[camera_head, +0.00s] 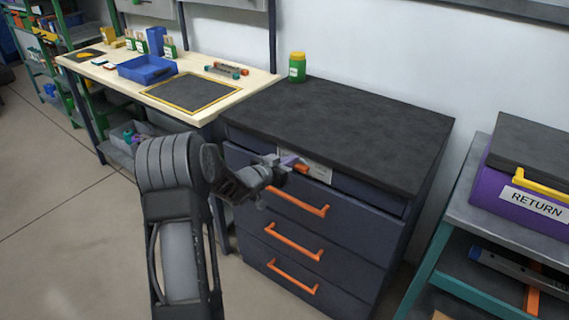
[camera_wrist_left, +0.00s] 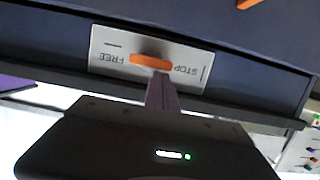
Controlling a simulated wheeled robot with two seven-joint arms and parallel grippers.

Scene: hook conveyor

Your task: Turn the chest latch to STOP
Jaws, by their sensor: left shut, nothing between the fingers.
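The chest latch is a short orange bar (camera_wrist_left: 150,62) on a white plate (camera_wrist_left: 107,65) marked FREE and STOP, which appears upside down in the left wrist view. The bar lies nearly along the plate's length, between the two words; I cannot tell which mark it points to. In the head view the plate (camera_head: 319,171) sits at the top of the dark chest's front (camera_head: 345,205), partly hidden by my gripper. My left gripper (camera_head: 290,163) is shut and empty, its purple fingers (camera_wrist_left: 162,94) at the STOP-side end of the bar. Contact is unclear. My right gripper is not in view.
The chest has several drawers with orange handles (camera_head: 297,203) below the latch. A green jar with a yellow lid (camera_head: 297,67) stands on its top (camera_head: 345,120). A wooden bench (camera_head: 232,103) is at left; a purple RETURN box (camera_head: 500,190) stands at right.

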